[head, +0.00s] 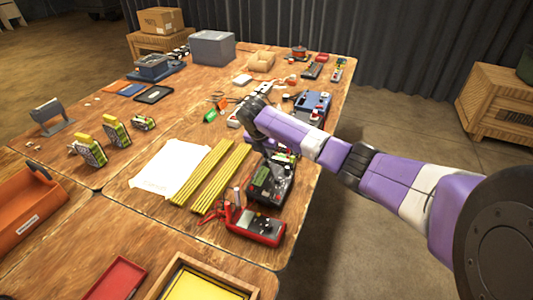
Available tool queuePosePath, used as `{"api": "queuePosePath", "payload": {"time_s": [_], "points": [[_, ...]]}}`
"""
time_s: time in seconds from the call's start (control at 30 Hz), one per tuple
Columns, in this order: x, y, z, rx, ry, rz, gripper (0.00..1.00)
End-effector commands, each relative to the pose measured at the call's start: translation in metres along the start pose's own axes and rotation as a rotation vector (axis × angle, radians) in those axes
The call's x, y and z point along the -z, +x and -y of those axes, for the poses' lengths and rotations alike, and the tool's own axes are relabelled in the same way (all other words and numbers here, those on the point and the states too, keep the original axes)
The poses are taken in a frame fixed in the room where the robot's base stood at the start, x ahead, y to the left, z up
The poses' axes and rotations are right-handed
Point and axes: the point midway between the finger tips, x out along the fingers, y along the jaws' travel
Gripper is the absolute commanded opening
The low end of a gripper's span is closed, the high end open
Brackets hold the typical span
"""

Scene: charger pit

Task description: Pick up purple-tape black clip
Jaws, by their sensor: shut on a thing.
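My gripper (270,154) is down at the right part of the workbench, low over the back end of a black charger (270,182). My own purple and white arm covers much of it. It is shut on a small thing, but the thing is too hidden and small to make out. The purple-tape black clip cannot be picked out with certainty. A red charger (262,228) with red leads and clips stands in front of the black charger, near the table's right edge.
Yellow strips (222,178) and a white sheet (168,168) lie left of the chargers. A blue-grey device (313,106) stands behind my forearm. An orange toolbox (25,208) is at the left, and a yellow-lined wooden tray (205,283) is in front. Open floor lies right of the table.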

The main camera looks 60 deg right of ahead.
Motion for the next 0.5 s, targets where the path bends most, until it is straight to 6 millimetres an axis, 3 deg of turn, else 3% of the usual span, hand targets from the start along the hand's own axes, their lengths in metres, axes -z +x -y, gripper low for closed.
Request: {"api": "queuePosePath", "payload": {"time_s": [0.27, 0.5], "points": [[-0.011, -0.023, -0.001, -0.004, 0.001, 0.002, 0.0], [-0.036, -0.077, -0.001, -0.005, 0.001, 0.004, 0.0]]}}
